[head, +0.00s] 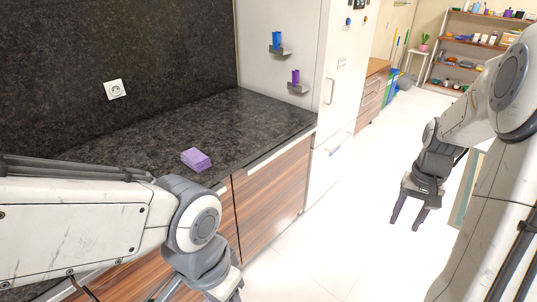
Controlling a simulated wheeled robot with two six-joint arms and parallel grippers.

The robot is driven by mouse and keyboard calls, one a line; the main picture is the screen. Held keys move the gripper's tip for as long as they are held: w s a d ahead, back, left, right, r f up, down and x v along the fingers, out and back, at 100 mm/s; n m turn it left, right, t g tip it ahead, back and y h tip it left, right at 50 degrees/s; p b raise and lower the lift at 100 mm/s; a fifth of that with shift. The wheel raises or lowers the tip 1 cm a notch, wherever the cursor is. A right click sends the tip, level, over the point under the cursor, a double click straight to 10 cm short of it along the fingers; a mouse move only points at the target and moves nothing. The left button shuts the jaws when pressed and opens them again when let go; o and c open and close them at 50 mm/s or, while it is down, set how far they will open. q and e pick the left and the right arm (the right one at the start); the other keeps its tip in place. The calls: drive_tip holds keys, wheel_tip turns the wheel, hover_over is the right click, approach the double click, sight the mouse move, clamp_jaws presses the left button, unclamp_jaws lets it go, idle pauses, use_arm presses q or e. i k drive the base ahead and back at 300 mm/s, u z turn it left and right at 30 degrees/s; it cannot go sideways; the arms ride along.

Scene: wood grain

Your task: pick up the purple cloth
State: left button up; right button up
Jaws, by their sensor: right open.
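The purple cloth (196,159) lies folded in a small flat stack on the dark stone counter (240,122), near its front edge. My left arm crosses the lower left in front of the counter, its wrist below and in front of the cloth. My left gripper's fingers are out of the picture past the bottom edge. My right gripper (407,223) is open and empty, pointing down above the white floor, far to the right of the cloth. Its two dark purple fingers are apart.
Small grey shelves on the tall white cabinet hold a blue item (277,40) and a purple item (295,77). A wall socket (115,89) is behind the counter. Wooden cabinet doors (270,196) are below it. A stocked shelf (470,50) stands far back. The middle floor is clear.

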sight(193, 158)
drive_tip(key=z, duration=0.9)
drive_tip(key=i, duration=1.95)
drive_tip(key=u, duration=3.4)
